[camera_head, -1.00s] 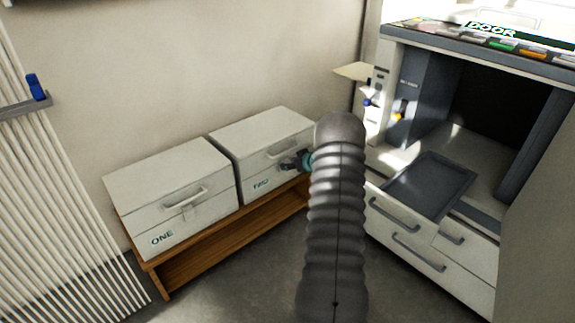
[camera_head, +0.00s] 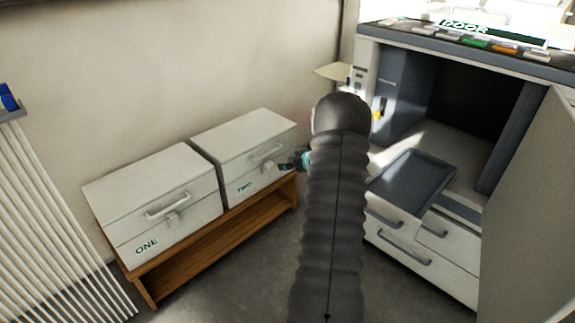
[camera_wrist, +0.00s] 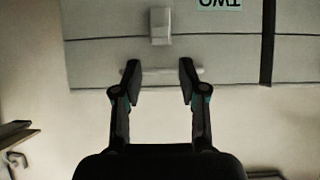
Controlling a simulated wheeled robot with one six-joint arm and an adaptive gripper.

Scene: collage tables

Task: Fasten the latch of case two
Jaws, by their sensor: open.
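Case two (camera_head: 235,133) is a white box with a lid seam, a front handle and a green TWO label, standing at the right on a wooden bench. Its latch (camera_wrist: 160,26) is a small pale plate crossing the seam below the handle (camera_wrist: 133,78); the wrist view shows the case upside down. I cannot tell whether the latch is fastened. My gripper (camera_wrist: 161,80) is open and empty, its fingertips apart on either side of the handle in the picture. In the head view my gripper (camera_head: 293,162) is in front of the case's right end, partly hidden by my arm.
Case one (camera_head: 150,190) stands left of case two on the wooden bench (camera_head: 215,248). A machine with an open bay and a dark tray (camera_head: 412,181) stands at the right. White slats (camera_head: 50,210) are at the left. Floor in front of the bench is clear.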

